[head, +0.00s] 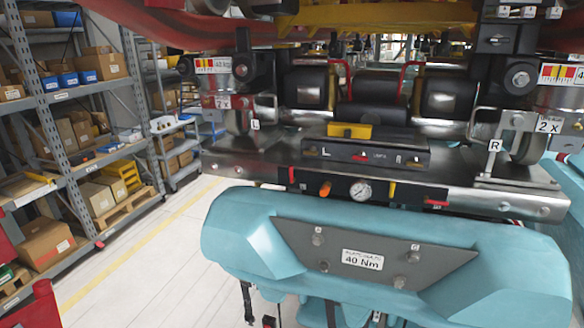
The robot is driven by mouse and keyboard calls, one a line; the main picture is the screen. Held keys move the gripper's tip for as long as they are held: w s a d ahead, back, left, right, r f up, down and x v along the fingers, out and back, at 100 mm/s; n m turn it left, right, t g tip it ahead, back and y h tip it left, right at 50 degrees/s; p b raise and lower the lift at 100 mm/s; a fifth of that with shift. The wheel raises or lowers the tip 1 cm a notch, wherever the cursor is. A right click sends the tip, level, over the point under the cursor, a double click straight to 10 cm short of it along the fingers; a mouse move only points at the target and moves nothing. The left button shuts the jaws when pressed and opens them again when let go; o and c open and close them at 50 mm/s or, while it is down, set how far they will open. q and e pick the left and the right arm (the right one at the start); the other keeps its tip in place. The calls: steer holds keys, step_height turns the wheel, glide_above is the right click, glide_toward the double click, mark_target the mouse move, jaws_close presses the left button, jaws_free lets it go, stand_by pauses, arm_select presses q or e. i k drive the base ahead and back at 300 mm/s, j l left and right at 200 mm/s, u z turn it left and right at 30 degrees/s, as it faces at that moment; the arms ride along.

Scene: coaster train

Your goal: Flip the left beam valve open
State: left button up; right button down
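A steel beam (473,190) runs across under the coaster train. A black control box marked L and R (375,153) sits on it, with a small red part at its middle. On the beam's front face are a small upright red part (292,175) at the left, an orange knob (325,189), a round gauge (360,191), a yellow part (392,190) and a flat red part (437,203) at the right. I cannot tell for sure which is the left beam valve or whether it is open. Neither gripper shows in the head view.
A teal padded part with a grey plate labelled 40 Nm (362,260) fills the front below the beam. Wheel assemblies (238,118) flank the beam above. Shelves with boxes (95,150) stand left; the white floor (150,260) between is mostly clear.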

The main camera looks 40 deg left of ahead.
mark_target(292, 180)
steer(key=j, duration=0.45)
steer(key=i+j, duration=0.15)
steer(key=j, duration=0.8)
steer(key=i, duration=0.05)
